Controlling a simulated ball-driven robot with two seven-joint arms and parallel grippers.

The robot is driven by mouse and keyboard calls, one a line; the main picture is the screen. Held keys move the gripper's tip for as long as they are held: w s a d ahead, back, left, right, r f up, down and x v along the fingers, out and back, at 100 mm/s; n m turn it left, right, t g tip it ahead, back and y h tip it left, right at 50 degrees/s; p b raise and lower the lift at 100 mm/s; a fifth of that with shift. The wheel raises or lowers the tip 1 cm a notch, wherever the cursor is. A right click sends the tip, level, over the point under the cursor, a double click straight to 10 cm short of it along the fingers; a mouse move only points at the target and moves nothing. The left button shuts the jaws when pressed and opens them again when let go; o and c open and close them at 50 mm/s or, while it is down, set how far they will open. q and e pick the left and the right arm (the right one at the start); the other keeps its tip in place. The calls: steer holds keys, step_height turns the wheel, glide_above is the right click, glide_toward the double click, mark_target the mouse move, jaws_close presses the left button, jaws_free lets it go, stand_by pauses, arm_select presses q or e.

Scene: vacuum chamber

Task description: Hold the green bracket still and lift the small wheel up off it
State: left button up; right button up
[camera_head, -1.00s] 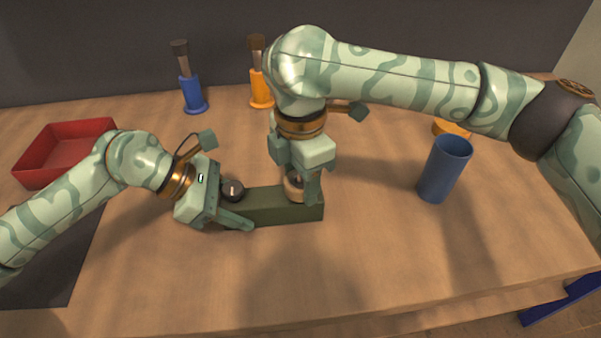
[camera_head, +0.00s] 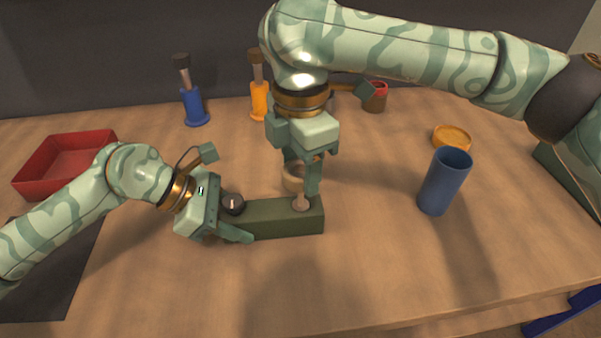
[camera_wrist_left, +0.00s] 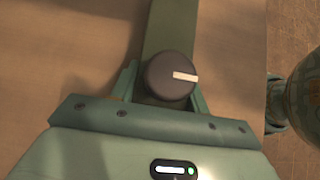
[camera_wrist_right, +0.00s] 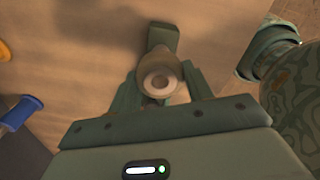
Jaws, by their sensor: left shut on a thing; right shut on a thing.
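The green bracket (camera_head: 275,218) is a long block lying on the table in the head view. A dark knob (camera_head: 233,204) with a white mark sits on its left end; it also shows in the left wrist view (camera_wrist_left: 168,76). My left gripper (camera_head: 243,230) is shut on the bracket's left end. The small wheel (camera_head: 292,177), a pale tan ring, is held in my right gripper (camera_head: 304,184), above the right end of the bracket. A short peg (camera_head: 301,203) stands on the bracket below it. The right wrist view shows the wheel (camera_wrist_right: 160,82) between the fingers, with its centre hole.
A red tray (camera_head: 62,166) stands at the left. Blue (camera_head: 194,105) and orange (camera_head: 259,101) holders with brushes stand at the back. A blue cup (camera_head: 443,182), an orange dish (camera_head: 452,138) and a red pot (camera_head: 376,98) are at the right. The front table is clear.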

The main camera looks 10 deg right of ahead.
stand_by(0.3)
arm_select(q)
steer(key=o, duration=1.1)
